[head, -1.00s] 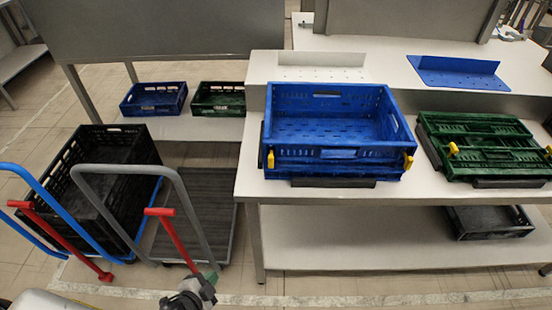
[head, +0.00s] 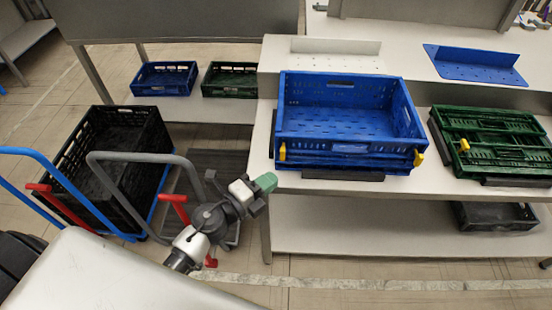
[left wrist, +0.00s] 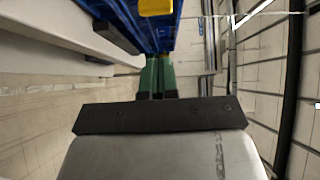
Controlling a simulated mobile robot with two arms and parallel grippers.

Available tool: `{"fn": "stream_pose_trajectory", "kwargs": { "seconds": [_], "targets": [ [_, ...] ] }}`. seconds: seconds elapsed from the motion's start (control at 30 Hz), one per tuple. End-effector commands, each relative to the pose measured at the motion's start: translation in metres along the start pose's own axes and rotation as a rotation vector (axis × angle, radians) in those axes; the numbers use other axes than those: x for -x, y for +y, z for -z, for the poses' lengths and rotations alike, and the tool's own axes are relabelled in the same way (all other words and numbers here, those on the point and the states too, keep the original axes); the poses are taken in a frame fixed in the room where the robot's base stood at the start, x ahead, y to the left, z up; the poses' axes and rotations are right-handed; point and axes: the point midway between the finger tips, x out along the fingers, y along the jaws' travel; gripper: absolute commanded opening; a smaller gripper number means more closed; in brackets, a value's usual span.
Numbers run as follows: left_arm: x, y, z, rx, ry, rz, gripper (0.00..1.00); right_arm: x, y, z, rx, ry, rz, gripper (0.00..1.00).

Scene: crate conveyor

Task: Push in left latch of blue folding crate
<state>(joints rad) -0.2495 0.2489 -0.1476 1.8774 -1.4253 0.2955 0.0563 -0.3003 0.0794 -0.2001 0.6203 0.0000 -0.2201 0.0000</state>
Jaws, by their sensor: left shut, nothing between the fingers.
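The blue folding crate (head: 350,150) stands unfolded and upright on the white table. Its left yellow latch (head: 282,152) is on the front left corner and its right yellow latch (head: 418,158) on the front right corner. My left gripper (head: 268,182), with green fingers, is shut and empty, in front of and below the left latch, apart from it. In the left wrist view the shut green fingers (left wrist: 157,75) point toward the blue crate (left wrist: 130,18), and a yellow latch (left wrist: 157,6) shows at the top edge. My right gripper is not in view.
The white table (head: 400,185) has a lower shelf. A folded green crate (head: 490,145) lies to the right. A black crate (head: 110,165) and carts with a grey handle (head: 130,156) stand at left. Small blue (head: 164,78) and green crates (head: 230,80) sit behind.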

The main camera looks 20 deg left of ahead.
Motion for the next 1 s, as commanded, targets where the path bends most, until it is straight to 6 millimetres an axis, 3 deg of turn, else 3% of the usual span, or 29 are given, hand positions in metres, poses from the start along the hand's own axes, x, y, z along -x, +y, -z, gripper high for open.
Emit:
{"fn": "stream_pose_trajectory", "kwargs": {
  "seconds": [0.1, 0.3, 0.83, 1.0],
  "targets": [
    [-0.026, -0.003, 0.000, 0.003, -0.001, 0.003, 0.00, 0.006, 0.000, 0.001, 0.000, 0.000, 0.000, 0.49],
    [-0.043, 0.001, -0.022, 0.000, -0.002, -0.001, 0.00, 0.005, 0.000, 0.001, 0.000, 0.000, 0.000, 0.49],
    [-0.050, 0.001, -0.030, 0.002, -0.002, -0.002, 0.00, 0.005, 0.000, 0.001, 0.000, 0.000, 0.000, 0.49],
    [-0.064, 0.000, -0.042, 0.001, -0.001, 0.000, 0.00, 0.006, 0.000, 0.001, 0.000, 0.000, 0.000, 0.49]
  ]
}}
